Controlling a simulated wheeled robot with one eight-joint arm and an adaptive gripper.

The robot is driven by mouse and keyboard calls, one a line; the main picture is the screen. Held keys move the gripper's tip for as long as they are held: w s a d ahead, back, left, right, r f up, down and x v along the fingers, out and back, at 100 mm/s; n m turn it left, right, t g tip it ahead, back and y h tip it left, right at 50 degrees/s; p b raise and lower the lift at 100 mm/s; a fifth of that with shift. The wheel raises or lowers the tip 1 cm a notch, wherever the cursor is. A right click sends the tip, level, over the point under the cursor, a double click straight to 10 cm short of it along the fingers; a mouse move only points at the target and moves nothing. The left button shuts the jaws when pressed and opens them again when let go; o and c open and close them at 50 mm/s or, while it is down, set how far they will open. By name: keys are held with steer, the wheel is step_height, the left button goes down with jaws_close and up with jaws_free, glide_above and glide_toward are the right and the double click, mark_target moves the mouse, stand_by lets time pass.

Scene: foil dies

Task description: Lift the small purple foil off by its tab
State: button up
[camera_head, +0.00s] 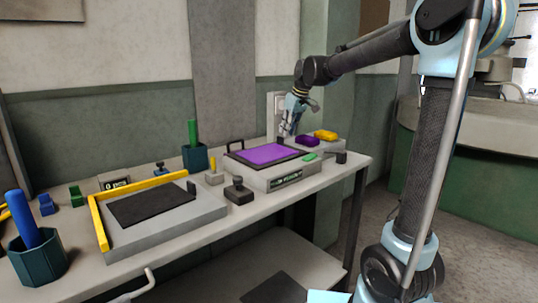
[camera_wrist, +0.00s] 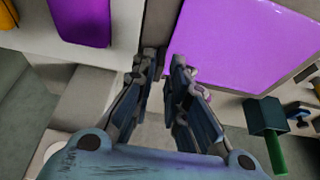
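A flat purple sheet (camera_head: 265,153) lies on the dark bed of a grey press. It fills the upper right of the wrist view (camera_wrist: 245,45). A smaller purple piece (camera_head: 307,141) sits on a low grey block to the right of the press, and shows at the top left of the wrist view (camera_wrist: 85,20). I cannot make out a tab on either. My gripper (camera_head: 286,134) points down near the press's right end, between the two purple things. In the wrist view its fingertips (camera_wrist: 165,62) stand a narrow gap apart, with nothing clearly held.
A yellow piece (camera_head: 325,134) lies beside the smaller purple one. A black knobbed block (camera_head: 238,191) and a grey board with a yellow edge (camera_head: 180,223) are further left. A green cup (camera_head: 195,157) stands behind.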

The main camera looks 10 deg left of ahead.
steer(key=x, duration=0.4)
steer(key=shift+w+a+r, duration=0.1)
steer(key=shift+w+a, duration=0.05)
steer(key=shift+a, duration=0.25)
steer(key=shift+w+a+f, duration=0.1)
steer(key=shift+a+f, duration=0.05)
steer(key=shift+f, duration=0.35)
jaws_close()
